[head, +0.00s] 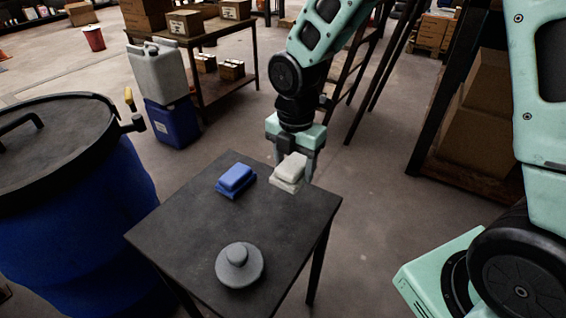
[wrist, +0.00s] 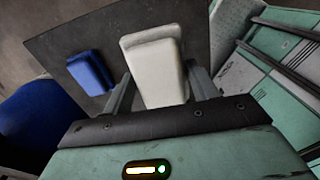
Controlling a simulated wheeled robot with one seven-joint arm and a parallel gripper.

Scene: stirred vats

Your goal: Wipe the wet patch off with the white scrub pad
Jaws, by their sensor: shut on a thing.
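The white scrub pad (head: 289,170) is at the far right edge of a small dark table (head: 190,234). My gripper (head: 297,152) reaches down over it from behind and is shut on it. In the wrist view the white pad (wrist: 155,68) sits between the two fingers (wrist: 160,92). I cannot tell whether the pad touches the tabletop or is slightly above it. A blue scrub pad (head: 236,180) lies on the table to the left of the white one, apart from it. I cannot make out a wet patch in either view.
A grey round lid with a knob (head: 239,266) lies near the table's front. A large blue vat (head: 75,215) with a dark lid (head: 60,140) stands close at the left. A blue and a white jerrycan (head: 160,72) are stacked behind. The table's middle is clear.

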